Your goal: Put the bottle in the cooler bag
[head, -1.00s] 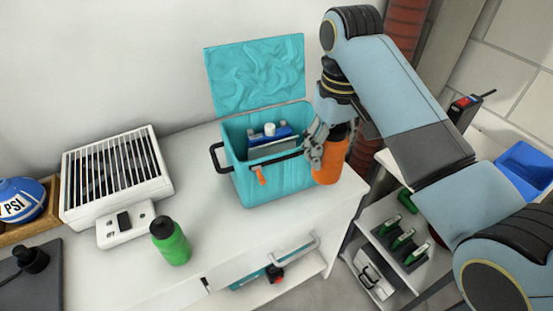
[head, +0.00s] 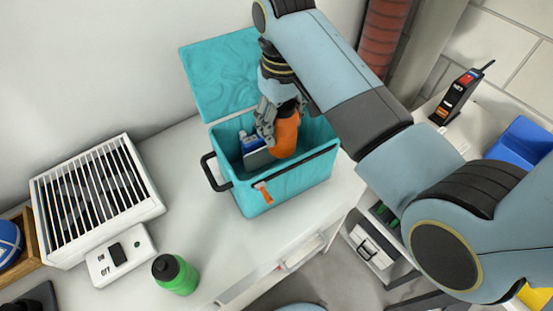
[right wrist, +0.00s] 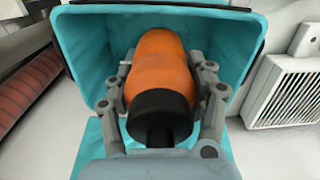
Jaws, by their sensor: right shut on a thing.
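The teal cooler bag (head: 285,187) stands on the white counter with its lid (head: 222,75) folded open toward the wall. An orange bottle (head: 285,136) with a black cap is in my right gripper (head: 268,122), which is shut on it. The bottle is at the bag's opening, its lower end inside the rim. In the right wrist view the bottle (right wrist: 160,65) lies between both fingers (right wrist: 160,95), with the teal walls (right wrist: 85,45) around it. A blue and white item (head: 250,142) sits inside the bag, beside the bottle. My left gripper is not in view.
A green bottle (head: 176,274) with a black cap stands on the counter in front. A white slatted heater (head: 95,200) is at the left. A black device (head: 458,95) and a blue bin (head: 522,145) are at the right. Counter space left of the bag is free.

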